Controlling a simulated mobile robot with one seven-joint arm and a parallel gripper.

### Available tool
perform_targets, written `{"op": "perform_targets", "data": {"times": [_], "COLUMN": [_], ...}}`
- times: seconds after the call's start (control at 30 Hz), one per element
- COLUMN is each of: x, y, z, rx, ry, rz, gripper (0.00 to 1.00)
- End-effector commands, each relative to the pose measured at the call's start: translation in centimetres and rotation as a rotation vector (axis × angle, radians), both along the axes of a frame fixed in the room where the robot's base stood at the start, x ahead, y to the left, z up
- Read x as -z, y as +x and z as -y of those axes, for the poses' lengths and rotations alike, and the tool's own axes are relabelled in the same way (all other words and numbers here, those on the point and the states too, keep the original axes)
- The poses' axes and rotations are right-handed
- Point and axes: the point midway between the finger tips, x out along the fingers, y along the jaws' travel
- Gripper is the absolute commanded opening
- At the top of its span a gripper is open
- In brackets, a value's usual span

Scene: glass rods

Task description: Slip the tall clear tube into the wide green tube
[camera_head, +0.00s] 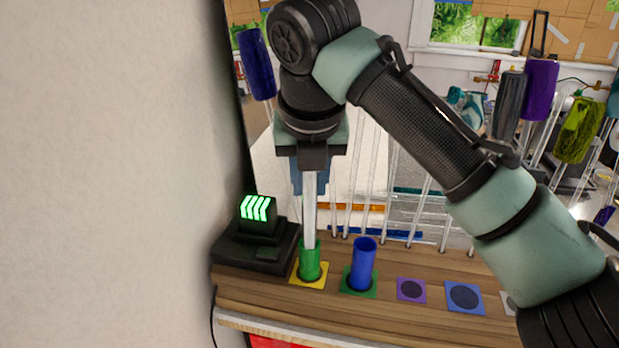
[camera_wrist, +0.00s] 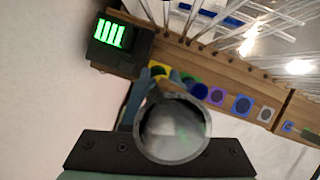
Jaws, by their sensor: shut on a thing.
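My gripper (camera_head: 310,183) is shut on the tall clear tube (camera_head: 309,215) and holds it upright. In the wrist view the clear tube's (camera_wrist: 143,130) round open end faces the camera. The wide green tube (camera_head: 310,266) stands upright on a yellow square (camera_head: 297,282). The clear tube's lower end meets the green tube's mouth and lines up with it in the head view. I cannot tell how far inside it is. In the wrist view the clear tube and fingers hide most of the green tube.
A blue tube (camera_head: 362,266) stands close on the right of the green one. A black device with a lit green display (camera_head: 255,208) sits close on the left, near the wall. Several thin clear rods (camera_head: 373,190) stand behind. Purple (camera_head: 411,290) and blue (camera_head: 465,298) squares lie right.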

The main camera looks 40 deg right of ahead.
Motion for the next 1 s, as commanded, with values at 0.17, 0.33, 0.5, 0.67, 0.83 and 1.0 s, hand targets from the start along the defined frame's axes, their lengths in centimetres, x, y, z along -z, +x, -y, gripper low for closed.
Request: {"op": "perform_targets", "data": {"times": [0.17, 0.33, 0.5, 0.67, 0.83, 1.0], "x": [0.0, 0.0, 0.0, -0.2, -2.1, -5.9], "y": [0.0, 0.0, 0.0, -0.1, -0.7, -2.0], "z": [0.0, 0.0, 0.0, -0.1, -0.5, -1.3], "rx": [0.0, 0.0, 0.0, 0.0, -0.001, 0.0], "ry": [0.0, 0.0, 0.0, -0.001, -0.001, -0.004], "rz": [0.0, 0.0, 0.0, 0.001, 0.003, 0.005], "gripper": [0.35, 0.63, 0.63, 0.63, 0.63, 0.63]}}
